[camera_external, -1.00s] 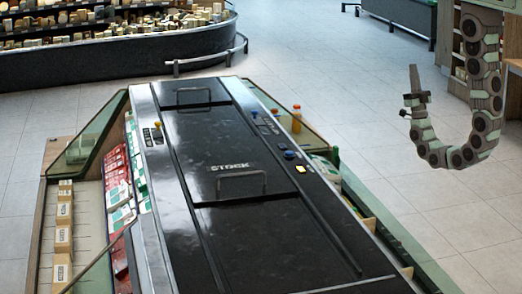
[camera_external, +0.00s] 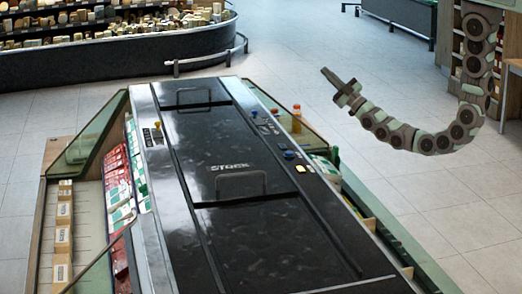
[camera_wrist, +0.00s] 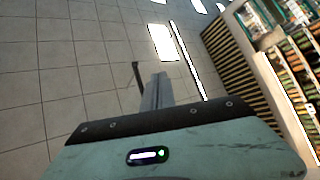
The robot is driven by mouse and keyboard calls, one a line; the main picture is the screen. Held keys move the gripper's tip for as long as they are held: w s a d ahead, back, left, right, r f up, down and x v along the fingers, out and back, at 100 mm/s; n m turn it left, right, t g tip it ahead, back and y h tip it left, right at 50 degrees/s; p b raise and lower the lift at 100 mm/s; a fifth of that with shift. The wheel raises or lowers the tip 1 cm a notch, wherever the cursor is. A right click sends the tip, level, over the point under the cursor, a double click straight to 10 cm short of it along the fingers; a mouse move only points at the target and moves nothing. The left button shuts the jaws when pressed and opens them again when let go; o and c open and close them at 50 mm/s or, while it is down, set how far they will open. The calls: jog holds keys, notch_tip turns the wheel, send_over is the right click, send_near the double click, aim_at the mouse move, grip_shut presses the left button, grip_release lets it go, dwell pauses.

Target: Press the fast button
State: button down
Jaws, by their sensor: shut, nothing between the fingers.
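My gripper (camera_external: 328,75) is shut and empty, in the air to the right of the black machine (camera_external: 225,140) in the external view. It points up and to the left. Small controls sit along the machine's right edge: a blue knob (camera_external: 289,155), a yellow-lit button (camera_external: 300,169) and another blue control (camera_external: 254,114). Yellow and dark controls (camera_external: 153,133) sit on its left edge. Their labels are too small to read, so I cannot tell which is the fast button. In the wrist view my closed fingers (camera_wrist: 158,80) point over floor tiles, and no button shows.
Two raised handles stand on the machine's top, the nearer one (camera_external: 241,181) beside the word STOCK. Bottles (camera_external: 297,118) and a glass panel (camera_external: 390,225) line its right side. Boxes (camera_external: 63,215) lie at left. The tiled floor around my arm is open.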

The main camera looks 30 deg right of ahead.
jog(key=a+f+n+g+h, duration=0.3)
jog(key=a+n+g, duration=0.65)
jog(key=a, duration=1.45)
jog(key=s+a+f+n+g+h, duration=0.1)
jog(key=s+n, duration=0.1)
jog(key=s, duration=0.3)
jog(key=s+a+f+n+g+h+p, duration=0.1)
jog(key=s+n+g, duration=0.1)
jog(key=s, duration=0.4)
jog(key=s+a+n+g+h, duration=0.1)
jog(key=s+n+h, duration=0.1)
jog(key=s, duration=0.4)
jog(key=shift+a+f+n+g, duration=0.25)
jog(key=shift+f+n+g, duration=0.15)
jog(key=shift+n, duration=0.35)
jog(key=shift+f, duration=0.1)
